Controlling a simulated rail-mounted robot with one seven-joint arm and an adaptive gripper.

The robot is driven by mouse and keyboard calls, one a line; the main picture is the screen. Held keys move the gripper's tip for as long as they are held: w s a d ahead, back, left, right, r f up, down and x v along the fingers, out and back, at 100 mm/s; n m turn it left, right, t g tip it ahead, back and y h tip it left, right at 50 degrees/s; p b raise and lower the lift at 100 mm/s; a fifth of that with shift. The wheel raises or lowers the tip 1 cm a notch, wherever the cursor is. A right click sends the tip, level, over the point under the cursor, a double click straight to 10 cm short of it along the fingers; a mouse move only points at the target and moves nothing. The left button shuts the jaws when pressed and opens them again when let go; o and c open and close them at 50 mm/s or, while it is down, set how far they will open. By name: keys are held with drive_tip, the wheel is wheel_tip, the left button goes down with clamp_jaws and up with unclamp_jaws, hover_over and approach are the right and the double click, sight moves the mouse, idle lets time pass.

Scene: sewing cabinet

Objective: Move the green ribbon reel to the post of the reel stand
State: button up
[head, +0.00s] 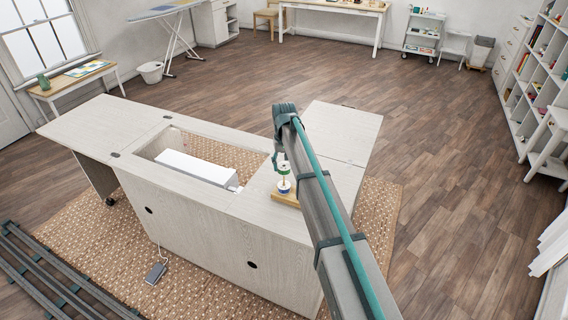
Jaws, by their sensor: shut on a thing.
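My gripper (279,159) hangs below the end of my arm, over the right part of the cabinet top. It is shut on what looks like the green ribbon reel (284,168), a small white and green piece. The reel stand (288,199) has a tan wooden base on the cabinet top, just below the gripper. A white reel with a dark blue band (283,187) shows on the stand, directly under the green one. The post is hidden, and I cannot tell whether the green reel is around it or just above it. My arm covers the stand's right side.
The pale cabinet (100,128) has a rectangular opening left of the stand, with a white sewing machine (196,167) down in it. The cabinet top right of my arm (342,130) is clear. A foot pedal (155,272) lies on the woven rug (100,250).

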drive_tip(key=shift+f+b, duration=0.5)
drive_tip(key=shift+f, duration=1.15)
idle(0.4)
drive_tip(key=o, duration=1.1)
wheel_tip(320, 180, up, 12)
